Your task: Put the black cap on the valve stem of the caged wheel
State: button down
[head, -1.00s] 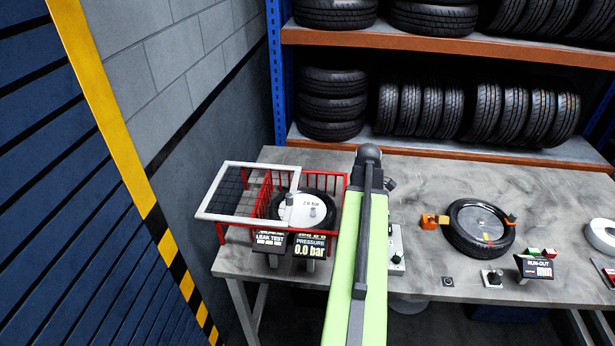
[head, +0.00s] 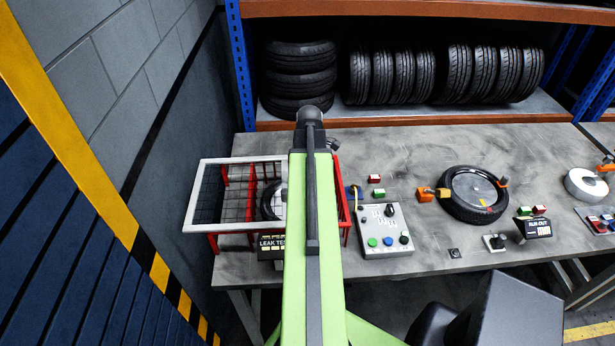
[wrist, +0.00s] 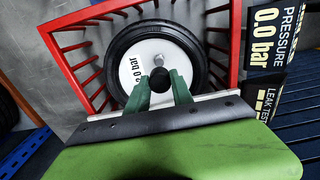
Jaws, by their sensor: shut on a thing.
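The caged wheel (wrist: 110,62) lies inside the red cage (wrist: 75,62), with a white disc hub marked 2.0 bar. Its grey valve stem (wrist: 158,60) stands up from the hub. My gripper (wrist: 160,85) has green fingers shut on the small round black cap (wrist: 159,77). In the wrist view the cap appears just below the stem; I cannot tell the gap between them. In the head view my green arm hides the cap, the fingers and most of the wheel; only the left part of the tyre (head: 268,200) shows.
A white-framed mesh panel (head: 188,212) extends from the cage's left. The leak test sign (head: 270,243) and pressure display (wrist: 265,20), reading 0.0 bar, stand beside the cage. A control box (head: 384,236) and another tyre (head: 450,206) are to the right on the bench.

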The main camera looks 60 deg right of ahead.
jog(key=shift+w+f, duration=0.15)
jog(key=shift+f, duration=0.05)
jog(key=shift+d+f+b, duration=0.1)
jog(key=shift+f+b, duration=0.5)
jog(key=shift+b, duration=0.15)
notch_tip(320, 180, down, 4)
jog(key=b, duration=0.4)
jog(key=shift+f, duration=0.15)
jog(key=shift+f+b, duration=1.8)
jog(key=shift+b, duration=0.15)
jog(key=c, duration=1)
grip_release()
jog(key=shift+c, duration=0.2)
jog(key=shift+r, duration=0.15)
notch_tip(320, 180, up, 17)
jog(key=p, duration=1.7)
jog(key=shift+r+p, duration=0.2)
jog(key=shift+p, duration=0.15)
jog(key=shift+s+f, duration=0.1)
jog(key=shift+s, duration=0.1)
